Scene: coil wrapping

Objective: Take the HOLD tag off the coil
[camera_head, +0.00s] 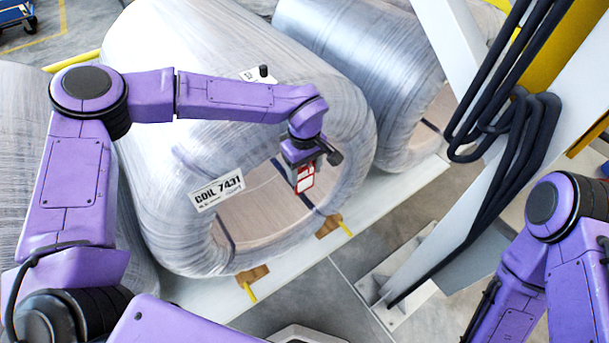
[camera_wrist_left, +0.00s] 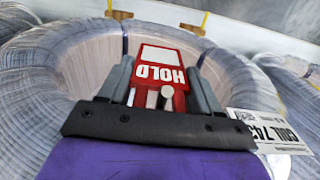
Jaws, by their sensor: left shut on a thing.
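The HOLD tag (camera_wrist_left: 162,68) is red with a white panel and the word HOLD. It sits between the two fingers of my left gripper (camera_wrist_left: 165,90) in the left wrist view. In the head view my left gripper (camera_head: 302,165) is shut on the tag (camera_head: 304,180) in front of the coil's open end. The coil (camera_head: 165,80) is large, wrapped in clear film, and lies on its side with a white COIL 7431 label (camera_head: 217,190). I cannot tell whether the tag still touches the coil. My right gripper is out of view.
A second wrapped coil (camera_head: 350,45) lies to the right, and another shows at the left edge. A white post with black hoses (camera_head: 500,150) stands at the right. Brown wedges (camera_head: 328,226) with yellow handles sit at the coil's base. Open grey floor lies in front.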

